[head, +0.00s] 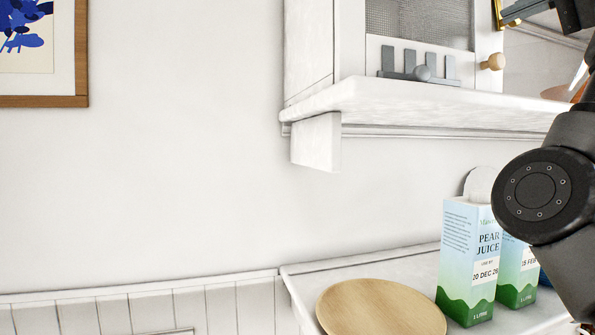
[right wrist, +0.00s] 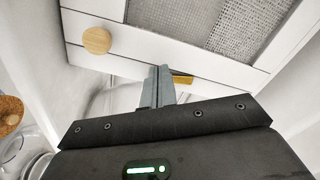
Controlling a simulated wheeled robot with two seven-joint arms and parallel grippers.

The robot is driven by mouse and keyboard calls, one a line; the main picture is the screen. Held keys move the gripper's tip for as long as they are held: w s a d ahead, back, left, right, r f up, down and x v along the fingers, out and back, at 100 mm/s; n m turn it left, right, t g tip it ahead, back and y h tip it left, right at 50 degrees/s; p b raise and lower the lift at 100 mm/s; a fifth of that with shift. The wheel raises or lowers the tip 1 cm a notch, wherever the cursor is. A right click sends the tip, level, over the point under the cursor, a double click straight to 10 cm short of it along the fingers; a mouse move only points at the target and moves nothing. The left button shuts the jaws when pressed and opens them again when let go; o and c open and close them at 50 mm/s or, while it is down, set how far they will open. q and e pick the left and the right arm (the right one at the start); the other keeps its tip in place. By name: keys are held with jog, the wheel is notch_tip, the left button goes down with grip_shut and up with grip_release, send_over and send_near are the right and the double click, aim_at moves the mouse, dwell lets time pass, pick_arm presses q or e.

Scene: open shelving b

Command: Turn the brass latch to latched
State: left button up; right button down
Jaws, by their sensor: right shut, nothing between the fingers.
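The brass latch (head: 512,14) is at the top right of the head view, on the edge of a white cabinet door with a mesh panel (head: 420,22). It is cut off by the top of the picture. In the right wrist view a piece of the brass latch (right wrist: 183,79) shows just right of my fingers. My right gripper (right wrist: 159,72) is shut and empty, its fingertips close beside the latch. I cannot tell whether they touch it. The latch's turn position is not clear. My left gripper is not in view.
The door has a round wooden knob (head: 493,62). A grey rack-like object (head: 418,68) stands on the white shelf (head: 400,96) before the door. Below are a pear juice carton (head: 468,262), another carton (head: 516,275) and a round wooden board (head: 380,308).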

jog(key=shift+w+a, duration=0.1)
jog(key=shift+w, duration=0.05)
jog(key=shift+d+r, duration=0.1)
jog(key=shift+d, duration=0.15)
dwell(0.6)
dwell(0.3)
jog(key=shift+f+b, duration=0.45)
jog(key=shift+b, duration=0.25)
jog(key=shift+w+d+f+b, duration=0.1)
jog(key=shift+d+f+b, duration=0.25)
jog(key=shift+b, duration=0.35)
jog(key=shift+f, duration=0.1)
jog(key=shift+f+b, duration=0.1)
jog(key=shift+b, duration=0.3)
